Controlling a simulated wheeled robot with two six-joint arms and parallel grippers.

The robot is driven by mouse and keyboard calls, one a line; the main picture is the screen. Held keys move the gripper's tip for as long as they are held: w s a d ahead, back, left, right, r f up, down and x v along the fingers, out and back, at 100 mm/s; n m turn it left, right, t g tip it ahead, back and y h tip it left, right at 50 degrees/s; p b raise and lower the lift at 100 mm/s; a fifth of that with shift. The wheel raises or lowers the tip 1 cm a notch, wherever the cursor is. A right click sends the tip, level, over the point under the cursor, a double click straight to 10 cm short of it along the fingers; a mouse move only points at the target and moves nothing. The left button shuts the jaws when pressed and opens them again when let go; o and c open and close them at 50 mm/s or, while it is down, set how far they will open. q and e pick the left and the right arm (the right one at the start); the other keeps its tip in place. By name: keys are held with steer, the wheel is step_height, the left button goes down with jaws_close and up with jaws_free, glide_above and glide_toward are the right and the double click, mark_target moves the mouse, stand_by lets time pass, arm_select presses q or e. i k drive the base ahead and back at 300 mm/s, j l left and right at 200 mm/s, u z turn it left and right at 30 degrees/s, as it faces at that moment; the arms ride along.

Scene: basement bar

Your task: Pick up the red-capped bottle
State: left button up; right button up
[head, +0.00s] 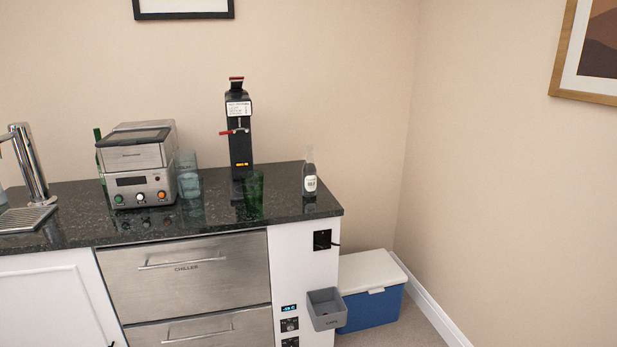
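No bottle with a clearly red cap shows in the head view. A small clear bottle (309,180) with a white label and a pale, narrow top stands upright near the right end of the dark counter (285,207). A tall black device (239,140) with a red top and a red lever stands to its left; I cannot tell whether a bottle is part of it. A green bottle-like shape (98,137) is mostly hidden behind the steel appliance. Neither of my grippers is in view.
The steel appliance (138,165), a bluish glass (188,178) and a green glass (254,194) stand on the counter. Below are shut chiller drawers (190,280), a grey bin (326,309) and a blue cooler (372,308) with a white lid. A tap (31,165) stands at left.

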mark_target(310, 171)
steer(key=i+j, duration=0.2)
steer(key=i, duration=0.2)
steer(key=i+j, duration=0.15)
steer(key=i, duration=0.2)
steer(key=i+j+z, duration=0.1)
steer(key=i, duration=0.3)
steer(key=j, duration=0.1)
